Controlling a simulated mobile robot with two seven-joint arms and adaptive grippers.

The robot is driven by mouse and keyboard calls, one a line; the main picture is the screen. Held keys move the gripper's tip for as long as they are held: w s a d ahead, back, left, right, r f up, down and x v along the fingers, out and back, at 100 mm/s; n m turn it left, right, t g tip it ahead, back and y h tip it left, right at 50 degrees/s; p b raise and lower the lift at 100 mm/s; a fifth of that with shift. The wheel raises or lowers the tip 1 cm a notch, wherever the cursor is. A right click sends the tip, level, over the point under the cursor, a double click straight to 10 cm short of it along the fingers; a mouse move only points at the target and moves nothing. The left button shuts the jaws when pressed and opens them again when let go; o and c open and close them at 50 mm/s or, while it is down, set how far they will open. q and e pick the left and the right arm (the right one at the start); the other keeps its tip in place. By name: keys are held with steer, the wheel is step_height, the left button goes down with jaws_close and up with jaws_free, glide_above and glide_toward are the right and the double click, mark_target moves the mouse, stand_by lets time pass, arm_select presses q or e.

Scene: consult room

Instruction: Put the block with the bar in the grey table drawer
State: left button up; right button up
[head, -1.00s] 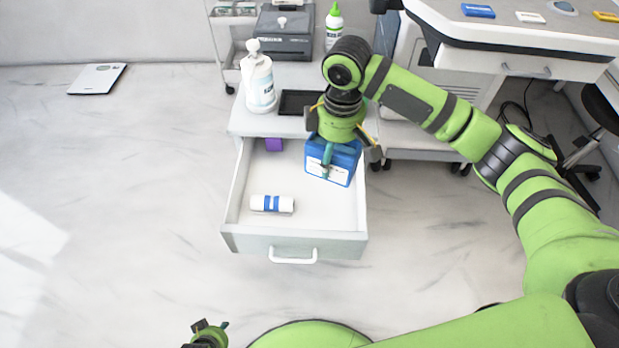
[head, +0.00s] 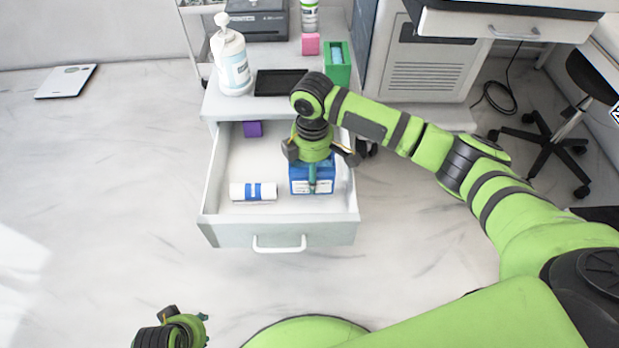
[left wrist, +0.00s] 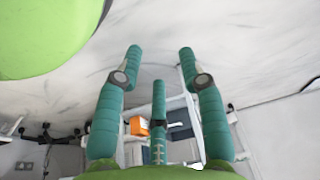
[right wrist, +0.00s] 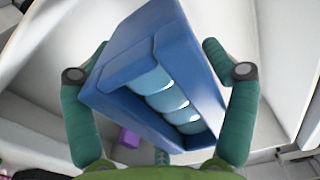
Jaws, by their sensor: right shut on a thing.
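The grey table drawer (head: 280,234) is pulled open in the head view. My right gripper (head: 313,178) is over its right side, shut on a blue block (head: 298,187) with a white label on its front. In the right wrist view the blue block (right wrist: 135,48) sits tilted between the fingers, and its open side shows light-blue rounded bars. The block is within the drawer's outline; I cannot tell whether it touches the floor. My left gripper (head: 202,318) is at the bottom left, away from the drawer; its fingers are apart and empty in the left wrist view (left wrist: 158,75).
A white roll with blue bands (head: 240,191) and a purple block (head: 253,129) lie in the drawer. On the table top stand a pump bottle (head: 232,65), a black tray (head: 280,82), a green block (head: 336,72) and a pink block (head: 310,44).

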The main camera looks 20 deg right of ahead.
step_height(320, 180, down, 3)
steer(key=shift+f+b, duration=0.15)
steer(key=shift+b, duration=0.4)
steer(key=shift+f, duration=0.4)
arm_select(q)
step_height(320, 180, up, 4)
steer(key=shift+a+f, duration=0.1)
steer(key=shift+f, duration=0.15)
arm_select(e)
steer(key=o, duration=1.5)
steer(key=shift+f, duration=0.1)
arm_select(q)
steer(key=shift+f, duration=0.1)
arm_select(e)
steer(key=shift+r, duration=0.35)
arm_select(q)
step_height(320, 180, down, 8)
steer(key=s+p, duration=0.1)
steer(key=p, duration=0.2)
arm_select(e)
step_height(320, 180, up, 12)
steer(key=shift+f, duration=0.2)
